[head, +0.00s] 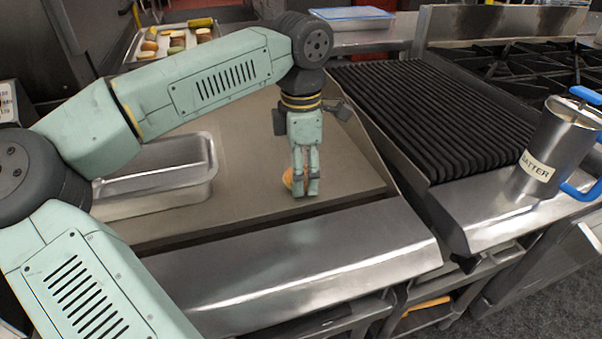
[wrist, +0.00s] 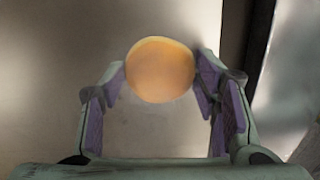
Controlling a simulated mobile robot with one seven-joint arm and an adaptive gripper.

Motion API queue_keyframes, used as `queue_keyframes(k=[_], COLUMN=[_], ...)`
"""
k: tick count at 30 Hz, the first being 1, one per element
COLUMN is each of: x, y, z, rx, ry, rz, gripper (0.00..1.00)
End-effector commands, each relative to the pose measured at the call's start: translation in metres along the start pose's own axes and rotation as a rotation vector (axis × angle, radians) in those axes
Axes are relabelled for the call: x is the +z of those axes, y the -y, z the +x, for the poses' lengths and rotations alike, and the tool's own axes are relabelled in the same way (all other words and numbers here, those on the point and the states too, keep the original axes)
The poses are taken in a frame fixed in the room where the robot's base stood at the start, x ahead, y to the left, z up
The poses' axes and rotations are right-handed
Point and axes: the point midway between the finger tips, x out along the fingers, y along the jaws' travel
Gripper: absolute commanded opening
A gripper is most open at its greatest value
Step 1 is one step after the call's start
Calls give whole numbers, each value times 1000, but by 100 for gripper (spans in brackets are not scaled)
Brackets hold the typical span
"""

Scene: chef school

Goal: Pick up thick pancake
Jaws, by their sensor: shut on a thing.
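The thick pancake (wrist: 160,69) is round and golden-orange. In the wrist view it sits between the two fingertips of my gripper (wrist: 158,84), which is shut on it. In the head view my gripper (head: 306,186) points down over the right part of the flat griddle (head: 250,160), near its front edge. There the pancake (head: 289,180) shows only in part, behind and to the left of the fingers. I cannot tell whether it still touches the griddle.
A metal pan (head: 160,170) stands on the griddle's left. A ribbed grill (head: 430,115) lies to the right, with a batter container (head: 552,150) at its front right. A tray of food (head: 170,43) and a blue-lidded container (head: 350,14) are behind. The griddle's front ledge (head: 300,255) is clear.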

Motion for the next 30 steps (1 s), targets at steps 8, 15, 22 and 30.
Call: queue_keyframes(k=[8,15,22,30], x=[0,-2,-9,-13], y=[-1,20,80,139], z=[-15,-34,-39,-46], rx=[3,2,3,2], ry=[0,-1,-2,-1], rz=[-2,3,2,0], gripper=[26,26,26,26])
